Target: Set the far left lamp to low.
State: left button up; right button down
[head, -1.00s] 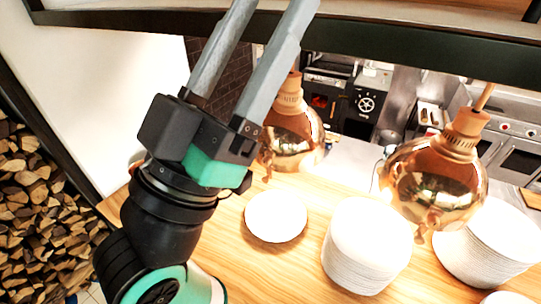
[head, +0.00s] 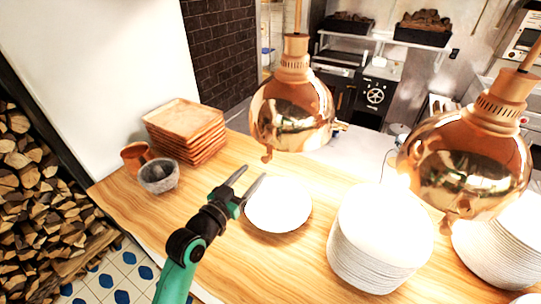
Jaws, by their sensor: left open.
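Two copper heat lamps hang over the wooden counter. The left lamp (head: 293,112) hangs above and behind a single white plate, with a small copper knob (head: 267,155) at its lower rim. The other lamp (head: 466,165) hangs at the right, with a similar knob (head: 447,222) below it. My left gripper (head: 251,181) is open and empty. In the picture it is just below the left lamp, beside the left edge of the white plate, and it touches no lamp. My right gripper is not in view.
A white plate (head: 278,204) and tall plate stacks (head: 377,240) (head: 505,245) stand on the counter (head: 225,262). Stacked wooden trays (head: 186,130), a stone bowl (head: 158,176) and a terracotta cup (head: 135,155) are at the left. Firewood fills the far left.

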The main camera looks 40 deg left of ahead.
aim_at(267, 157)
pick_arm(q)
jog(key=w, duration=0.3)
jog(key=w+a, duration=0.1)
jog(key=w, duration=0.3)
jog(key=w+a, duration=0.1)
jog(key=w, duration=0.2)
jog(key=shift+w+r, duration=0.1)
jog(key=shift+w, duration=0.15)
grip_shut()
dwell(0.9)
